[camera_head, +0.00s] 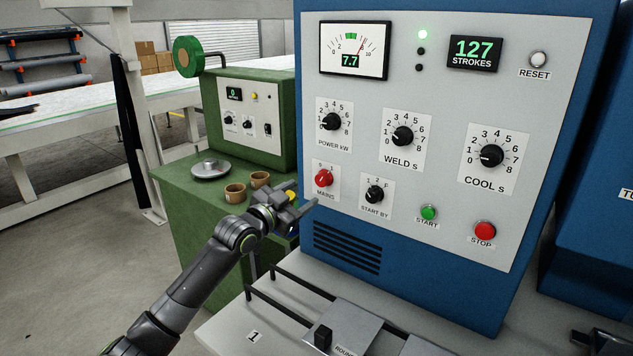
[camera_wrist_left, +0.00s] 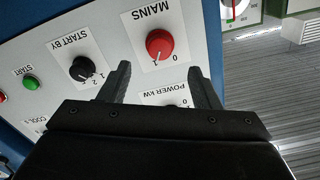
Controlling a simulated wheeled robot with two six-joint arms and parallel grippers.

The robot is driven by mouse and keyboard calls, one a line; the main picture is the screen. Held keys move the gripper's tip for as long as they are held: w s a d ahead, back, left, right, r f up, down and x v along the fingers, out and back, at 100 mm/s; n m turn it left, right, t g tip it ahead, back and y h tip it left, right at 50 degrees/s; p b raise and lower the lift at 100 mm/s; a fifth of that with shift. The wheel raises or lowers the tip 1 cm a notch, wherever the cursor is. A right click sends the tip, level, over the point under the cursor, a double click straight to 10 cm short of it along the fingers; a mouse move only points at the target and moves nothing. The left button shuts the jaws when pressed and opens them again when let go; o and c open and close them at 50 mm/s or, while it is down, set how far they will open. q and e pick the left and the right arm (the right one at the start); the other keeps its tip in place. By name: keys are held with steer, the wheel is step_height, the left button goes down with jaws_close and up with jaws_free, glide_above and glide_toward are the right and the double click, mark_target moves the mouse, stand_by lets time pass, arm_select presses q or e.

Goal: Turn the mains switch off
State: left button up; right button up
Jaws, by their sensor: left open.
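The mains switch is a red rotary knob (camera_head: 324,178) on a small white plate marked MAINS, low on the left of the grey panel. In the left wrist view the red knob (camera_wrist_left: 160,44) shows upside down, beyond the fingertips and between their lines. My left gripper (camera_head: 303,197) is open and empty, just left of and below the knob in the head view. Its two dark fingers (camera_wrist_left: 158,70) point towards the panel in the wrist view. No contact with the knob shows.
The black START BY knob (camera_head: 374,195) is right of the mains knob, and the POWER knob (camera_head: 331,121) above it. Green START (camera_head: 428,212) and red STOP (camera_head: 485,231) buttons sit further right. A green machine (camera_head: 245,87) stands left.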

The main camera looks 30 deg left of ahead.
mark_target(320, 182)
arm_select(q)
steer(key=w, duration=0.5)
steer(key=w+d+p, duration=0.1)
steer(key=w, duration=0.1)
steer(key=shift+w, duration=0.3)
steer(key=shift+c, duration=0.5)
steer(key=c, duration=0.9)
